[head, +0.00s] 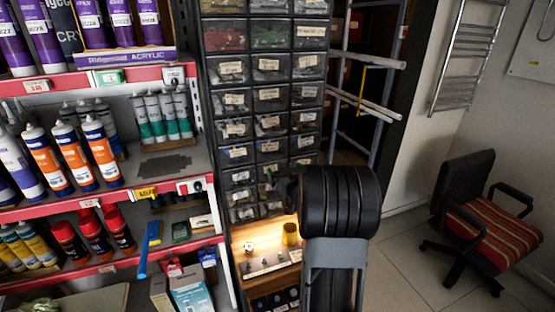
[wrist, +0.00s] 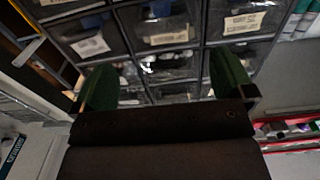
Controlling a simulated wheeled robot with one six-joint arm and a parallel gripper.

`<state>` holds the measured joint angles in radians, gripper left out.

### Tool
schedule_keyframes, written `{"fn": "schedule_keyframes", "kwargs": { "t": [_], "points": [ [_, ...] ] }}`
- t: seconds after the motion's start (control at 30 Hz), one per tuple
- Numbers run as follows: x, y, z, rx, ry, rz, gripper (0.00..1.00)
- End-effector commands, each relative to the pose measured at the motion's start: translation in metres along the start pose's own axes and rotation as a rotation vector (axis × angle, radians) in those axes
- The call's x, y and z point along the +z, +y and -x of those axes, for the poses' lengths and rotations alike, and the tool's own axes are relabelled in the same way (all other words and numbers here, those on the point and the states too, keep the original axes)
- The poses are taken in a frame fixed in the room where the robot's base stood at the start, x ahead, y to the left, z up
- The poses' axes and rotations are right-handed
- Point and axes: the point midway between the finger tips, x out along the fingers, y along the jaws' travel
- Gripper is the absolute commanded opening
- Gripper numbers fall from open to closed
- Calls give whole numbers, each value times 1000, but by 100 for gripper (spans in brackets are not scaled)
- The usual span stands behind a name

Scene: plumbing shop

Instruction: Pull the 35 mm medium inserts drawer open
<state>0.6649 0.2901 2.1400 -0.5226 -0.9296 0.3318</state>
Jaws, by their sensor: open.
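The drawer cabinet (head: 267,97) stands upright in the middle of the head view, with three columns of dark see-through drawers carrying pale labels. The label writing is too small and blurred to tell which drawer is the 35 mm medium inserts one. All the drawers I can see look shut. My gripper (wrist: 165,78) has its two green fingers spread apart, with nothing seen between them. In the wrist view it faces a middle-column drawer (wrist: 168,64), with labelled drawers around it. I cannot tell whether a finger touches it. In the head view my arm hides the cabinet's lower right.
Shelves with cartridges (head: 62,158) and bottles stand left of the cabinet. A metal rack (head: 365,100) stands to the right. An office chair (head: 485,215) stands on open tiled floor farther right.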

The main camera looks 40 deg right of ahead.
Motion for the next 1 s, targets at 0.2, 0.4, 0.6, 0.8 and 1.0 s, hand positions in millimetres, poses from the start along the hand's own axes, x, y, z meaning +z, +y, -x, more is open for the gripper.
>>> {"fn": "schedule_keyframes", "kwargs": {
  "t": [0.2,0.4,0.6,0.8,1.0],
  "points": [
    [-2,0,-41,-1,-1,-1,100],
    [-1,0,-67,0,-1,0,100],
    [-1,0,-79,0,0,0,100],
    [0,0,-81,0,0,0,100],
    [0,0,-81,0,0,0,95]
  ]
}}
